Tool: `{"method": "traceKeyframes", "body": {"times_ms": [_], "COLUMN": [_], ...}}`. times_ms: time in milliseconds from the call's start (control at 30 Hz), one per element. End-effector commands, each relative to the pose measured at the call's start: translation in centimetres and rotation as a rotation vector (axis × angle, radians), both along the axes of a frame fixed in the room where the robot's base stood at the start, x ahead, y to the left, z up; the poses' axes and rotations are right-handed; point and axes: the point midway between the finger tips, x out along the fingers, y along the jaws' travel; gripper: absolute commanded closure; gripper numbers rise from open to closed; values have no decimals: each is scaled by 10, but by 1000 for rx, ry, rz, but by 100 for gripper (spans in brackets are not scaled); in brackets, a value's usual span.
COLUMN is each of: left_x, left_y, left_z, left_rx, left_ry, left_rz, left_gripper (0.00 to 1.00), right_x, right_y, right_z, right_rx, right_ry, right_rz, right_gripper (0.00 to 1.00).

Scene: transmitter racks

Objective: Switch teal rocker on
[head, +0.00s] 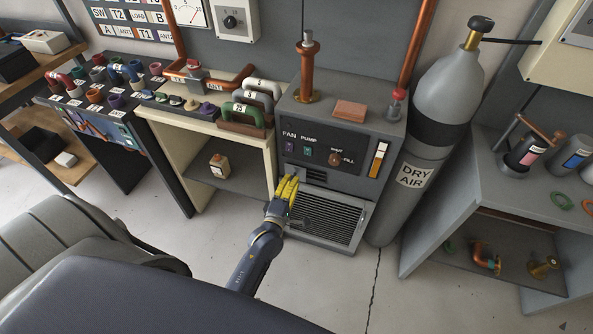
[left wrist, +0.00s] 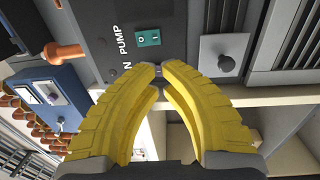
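The teal rocker (head: 306,150) is on the dark front panel of the grey cabinet, under the PUMP label. In the left wrist view the teal rocker (left wrist: 148,39) shows with white marks on its face, beside the PUMP lettering and just beyond my fingertips. I cannot tell which way it is tipped. My left gripper (head: 289,180) has yellow fingers and is in front of the cabinet, below the switches. In the left wrist view the left gripper (left wrist: 158,70) has its fingertips together, with nothing seen held. The tips cover the area by the FAN label. My right gripper is not in view.
A grey DRY AIR cylinder (head: 424,130) stands to the right. A cream shelf (head: 257,155) adjoins on the left. Open floor lies in front.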

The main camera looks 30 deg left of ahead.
Motion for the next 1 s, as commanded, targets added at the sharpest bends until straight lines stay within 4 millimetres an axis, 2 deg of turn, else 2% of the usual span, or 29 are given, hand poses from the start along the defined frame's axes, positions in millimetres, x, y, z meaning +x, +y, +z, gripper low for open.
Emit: {"method": "traceKeyframes", "body": {"times_ms": [100, 300, 833, 1000], "left_x": [-13, -24, -26, -26], "left_y": [-2, -4, -4, -4], "left_z": [-1, -2, -2, -4], "left_rx": [-1, -1, 0, 72], "left_ry": [1, -1, 0, 18], "left_rz": [0, 0, 0, 1], "left_gripper": [100, 100, 100, 100], "right_x": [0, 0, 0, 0], "right_y": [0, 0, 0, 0], "right_z": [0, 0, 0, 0], "right_rx": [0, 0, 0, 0], "right_ry": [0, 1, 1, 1], "right_rz": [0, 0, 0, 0], "right_gripper": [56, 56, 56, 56]}}
